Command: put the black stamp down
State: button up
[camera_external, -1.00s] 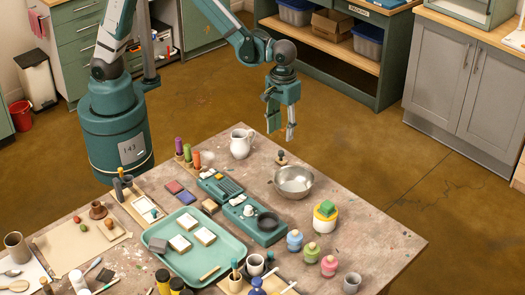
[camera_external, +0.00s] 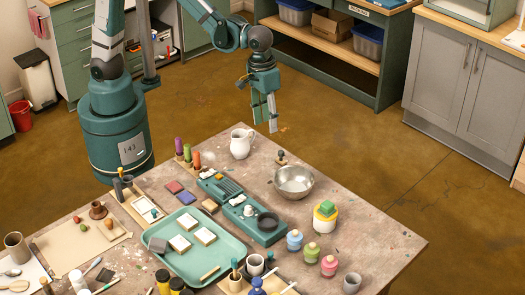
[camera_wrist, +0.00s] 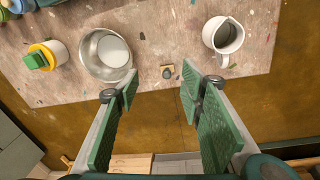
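A small stamp (camera_external: 281,158) with a dark round knob and a light wooden base stands on the table near its far edge. I take it for the black stamp. In the wrist view the stamp (camera_wrist: 168,74) shows between and beyond my fingers, apart from both. My gripper (camera_external: 265,114) is open and empty, above and behind the table's far edge. Its two green-padded fingers (camera_wrist: 166,95) are wide apart in the wrist view.
A metal bowl (camera_external: 293,182) and a white pitcher (camera_external: 241,144) flank the stamp on the table. The table's right part is bare.

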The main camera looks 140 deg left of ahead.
jog(key=s+d+r+m+t, duration=0.2)
jog(key=s+d+r+m, duration=0.2)
jog(key=d, duration=0.5)
jog(key=s+d+r+m+t, duration=0.2)
jog(key=s+d+r+m, duration=0.3)
jog(key=s+d, duration=0.4)
jog(key=s+d+r+m+t, duration=0.2)
jog(key=s+d+r+m, duration=0.3)
jog(key=d, duration=0.4)
jog(key=shift+s+d+m, duration=0.35)
jog(key=shift+s+m, duration=0.25)
jog(key=shift+s, duration=0.1)
